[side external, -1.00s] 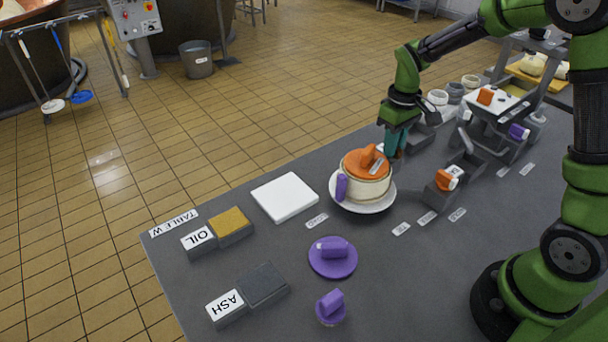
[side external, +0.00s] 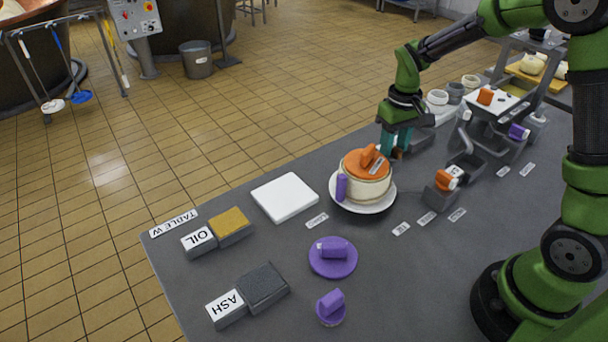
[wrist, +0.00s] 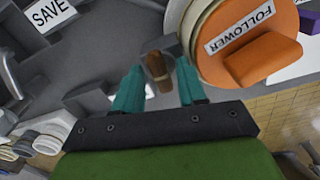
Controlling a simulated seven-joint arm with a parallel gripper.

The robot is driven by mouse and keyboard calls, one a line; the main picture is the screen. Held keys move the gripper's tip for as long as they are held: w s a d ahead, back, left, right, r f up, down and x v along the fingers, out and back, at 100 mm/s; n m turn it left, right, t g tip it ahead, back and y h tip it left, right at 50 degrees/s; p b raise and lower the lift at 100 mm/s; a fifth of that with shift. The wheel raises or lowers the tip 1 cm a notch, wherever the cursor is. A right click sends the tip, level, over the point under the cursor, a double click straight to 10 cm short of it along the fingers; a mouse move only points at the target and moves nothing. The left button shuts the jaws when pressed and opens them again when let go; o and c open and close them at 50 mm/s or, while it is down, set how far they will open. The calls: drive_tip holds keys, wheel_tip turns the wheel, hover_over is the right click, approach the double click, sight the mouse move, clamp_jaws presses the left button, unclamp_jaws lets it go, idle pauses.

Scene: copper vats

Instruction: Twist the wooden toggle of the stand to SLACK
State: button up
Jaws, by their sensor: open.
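The small brown wooden toggle (wrist: 158,68) stands between my gripper's two teal fingers in the wrist view. It has a finger on each side, and gaps show between it and both fingers. My gripper (wrist: 158,90) is open and pointing down. In the side view my gripper (side external: 397,148) is low over the table, just behind the orange-topped pot, and a bit of the brown toggle (side external: 397,154) shows below the fingers. The stand under the toggle is mostly hidden, and I cannot read a SLACK mark.
The pot's orange lid (wrist: 262,58), labelled FOLLOWER, is close beside my right finger. The pot sits on a white plate (side external: 363,207). Grey holders with an orange knob (side external: 445,180) stand to the right. A white slab (side external: 285,197) lies to the left; the table between has free room.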

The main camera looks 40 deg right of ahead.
drive_tip(key=m, duration=0.5)
drive_tip(key=shift+w+a+m, duration=0.1)
drive_tip(key=shift+m, duration=0.3)
drive_tip(key=m, duration=0.5)
drive_tip(key=shift+m, duration=0.4)
drive_tip(key=m, duration=0.5)
drive_tip(key=shift+m, duration=0.4)
drive_tip(key=m, duration=0.4)
wheel_tip(320, 180, up, 17)
drive_tip(key=s+a+n+t+y, duration=0.1)
drive_tip(key=s+a+n+t, duration=0.2)
drive_tip(key=s+a+n, duration=0.2)
drive_tip(key=s+a+f+n+t+y, duration=0.1)
drive_tip(key=s+a+n+t, duration=0.3)
drive_tip(key=s+n, duration=0.6)
drive_tip(key=shift+s+a+f+n, duration=0.25)
drive_tip(key=shift+a+n, duration=0.25)
drive_tip(key=shift+n, duration=1.7)
